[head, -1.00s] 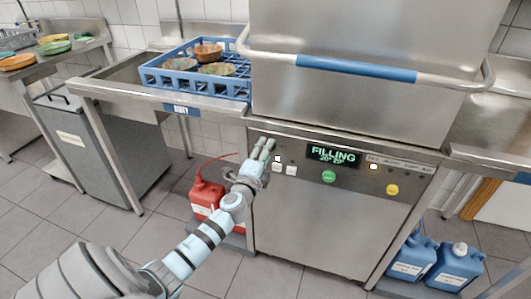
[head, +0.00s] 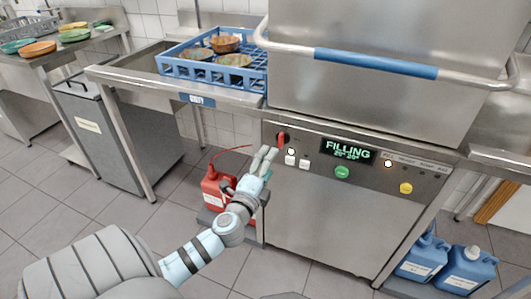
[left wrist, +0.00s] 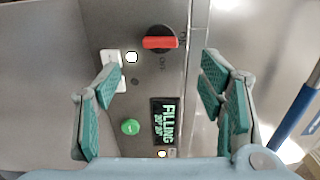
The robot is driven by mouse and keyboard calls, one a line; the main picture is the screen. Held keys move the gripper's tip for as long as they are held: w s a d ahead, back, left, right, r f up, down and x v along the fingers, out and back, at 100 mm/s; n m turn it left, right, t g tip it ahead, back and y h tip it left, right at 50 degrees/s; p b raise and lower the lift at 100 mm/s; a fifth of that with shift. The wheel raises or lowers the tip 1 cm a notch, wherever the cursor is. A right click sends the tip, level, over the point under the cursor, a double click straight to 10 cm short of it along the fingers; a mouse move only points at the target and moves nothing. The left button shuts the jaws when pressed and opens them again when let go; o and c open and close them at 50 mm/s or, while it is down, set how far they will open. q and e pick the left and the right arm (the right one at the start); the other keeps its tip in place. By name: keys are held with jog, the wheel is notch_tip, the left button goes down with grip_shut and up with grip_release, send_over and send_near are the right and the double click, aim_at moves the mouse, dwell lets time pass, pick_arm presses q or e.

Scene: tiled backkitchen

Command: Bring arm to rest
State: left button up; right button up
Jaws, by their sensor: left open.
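My left gripper (head: 264,160) is in front of the left end of the dishwasher's control panel in the head view. In the left wrist view its green-padded fingers (left wrist: 165,100) are spread wide with nothing between them. The dishwasher (head: 330,220) has a red rotary knob (head: 281,138), which also shows beyond the fingers in the left wrist view (left wrist: 160,43). Its display (head: 348,151) reads FILLING. A green button (head: 342,172) and a yellow button (head: 406,188) sit on the panel. My right gripper is in neither view.
A blue rack (head: 186,68) with several bowls stands on the steel table left of the machine. Blue canisters (head: 464,270) stand at the lower right. The tiled floor in front is open.

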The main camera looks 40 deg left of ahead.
pick_arm(q)
jog(key=v, duration=0.2)
jog(key=shift+s+d, duration=0.2)
jog(key=shift+s, duration=0.15)
